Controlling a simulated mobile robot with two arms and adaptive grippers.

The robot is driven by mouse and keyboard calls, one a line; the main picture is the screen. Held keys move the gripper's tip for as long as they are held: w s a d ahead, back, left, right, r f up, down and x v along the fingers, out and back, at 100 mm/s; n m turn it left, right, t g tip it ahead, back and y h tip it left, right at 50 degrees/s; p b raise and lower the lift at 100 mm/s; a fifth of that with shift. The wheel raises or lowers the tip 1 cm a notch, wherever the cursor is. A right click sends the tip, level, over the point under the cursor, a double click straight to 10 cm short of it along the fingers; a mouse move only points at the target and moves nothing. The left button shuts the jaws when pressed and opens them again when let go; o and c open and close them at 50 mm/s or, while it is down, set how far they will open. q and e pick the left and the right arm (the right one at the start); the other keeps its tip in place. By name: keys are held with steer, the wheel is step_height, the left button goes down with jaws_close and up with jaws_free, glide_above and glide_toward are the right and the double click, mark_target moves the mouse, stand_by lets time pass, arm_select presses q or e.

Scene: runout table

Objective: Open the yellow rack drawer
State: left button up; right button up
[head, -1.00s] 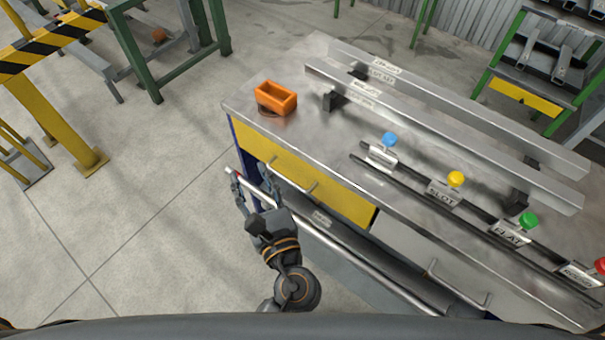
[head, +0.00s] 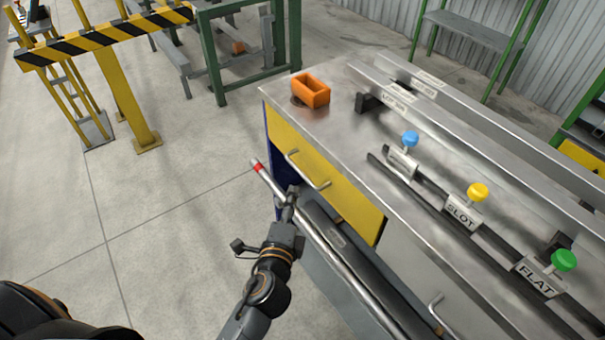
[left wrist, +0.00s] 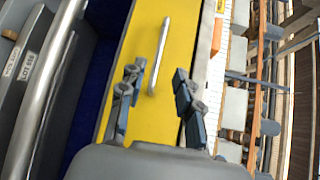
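The yellow drawer (head: 345,198) is in the front of the steel table, and its front looks flush with the table. Its metal bar handle (head: 308,172) is near the drawer's left end. My left gripper (head: 290,198) is in front of the drawer, below the handle in the picture, with its fingers seen nearly edge-on. In the left wrist view my left gripper (left wrist: 157,80) is open, its fingers spread wide. The handle (left wrist: 160,55) appears beyond and between them, not gripped. The yellow drawer front (left wrist: 145,115) fills the middle of that view. My right gripper is not in view.
A long metal rail (head: 335,262) with a red end runs along the table front, close to my left gripper. An orange bin (head: 311,91) and levers with coloured knobs, including a yellow one (head: 477,192), are on top.

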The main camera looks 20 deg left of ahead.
mark_target(299, 170)
arm_select(q)
steer(key=w, duration=0.3)
steer(key=w+a+f, duration=0.1)
steer(key=w, duration=0.7)
steer(key=shift+w+a+f+p, duration=0.1)
steer(key=shift+a+f+p, duration=0.15)
steer(key=shift+p, duration=0.05)
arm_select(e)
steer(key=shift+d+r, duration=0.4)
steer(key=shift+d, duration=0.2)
arm_select(q)
steer(key=shift+c, duration=0.4)
jaws_close()
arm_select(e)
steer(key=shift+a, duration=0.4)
